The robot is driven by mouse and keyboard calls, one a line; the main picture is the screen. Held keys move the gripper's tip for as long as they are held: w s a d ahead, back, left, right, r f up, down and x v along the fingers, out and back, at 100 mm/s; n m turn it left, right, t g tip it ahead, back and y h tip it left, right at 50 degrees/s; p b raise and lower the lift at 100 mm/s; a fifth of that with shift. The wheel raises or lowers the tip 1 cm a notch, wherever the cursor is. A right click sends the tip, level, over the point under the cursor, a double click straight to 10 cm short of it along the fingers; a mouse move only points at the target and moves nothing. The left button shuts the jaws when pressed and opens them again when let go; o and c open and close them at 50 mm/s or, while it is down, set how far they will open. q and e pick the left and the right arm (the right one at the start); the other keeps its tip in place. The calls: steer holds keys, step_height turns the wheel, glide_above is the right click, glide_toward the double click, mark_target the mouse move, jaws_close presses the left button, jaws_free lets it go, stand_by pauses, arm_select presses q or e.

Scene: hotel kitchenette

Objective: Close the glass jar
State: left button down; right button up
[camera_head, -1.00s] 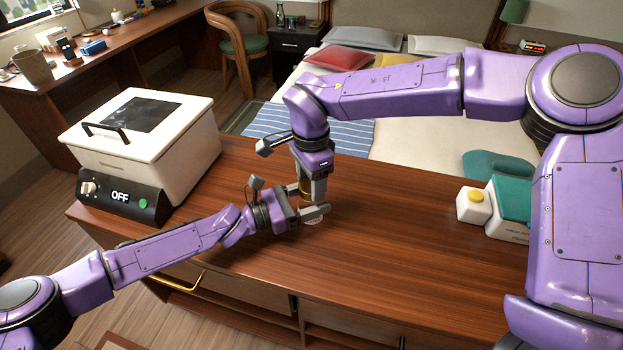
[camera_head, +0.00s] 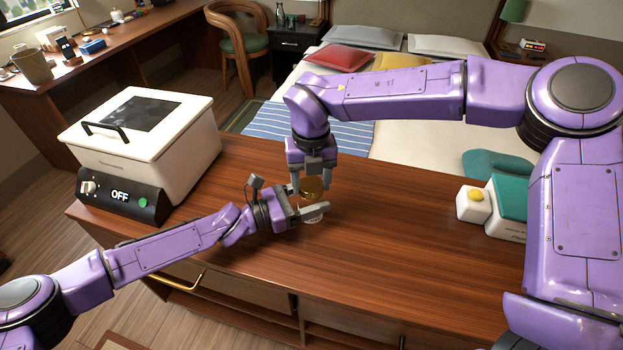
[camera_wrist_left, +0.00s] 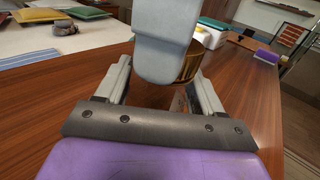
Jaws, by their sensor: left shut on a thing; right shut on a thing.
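The glass jar (camera_head: 313,219) stands on the wooden counter in the head view, mostly hidden by my left gripper. My left gripper (camera_head: 307,203) comes in from the left and is shut around the jar. The gold lid (camera_head: 312,188) is directly above the jar, between the fingers of my right gripper (camera_head: 312,180), which points down and is shut on it. In the left wrist view, a grey finger of my right gripper covers much of the gold lid (camera_wrist_left: 192,64). I cannot tell whether the lid touches the jar's rim.
A white box-shaped appliance (camera_head: 150,135) with a dark OFF panel stands at the counter's left. A white block with a yellow button (camera_head: 473,204) and a teal-and-white box (camera_head: 509,205) are at the right. The counter (camera_head: 400,240) between is clear.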

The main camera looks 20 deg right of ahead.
steer(key=o, duration=1.2)
steer(key=shift+o, duration=0.2)
step_height(320, 180, up, 12)
arm_select(q)
steer(key=shift+c, duration=0.3)
jaws_free()
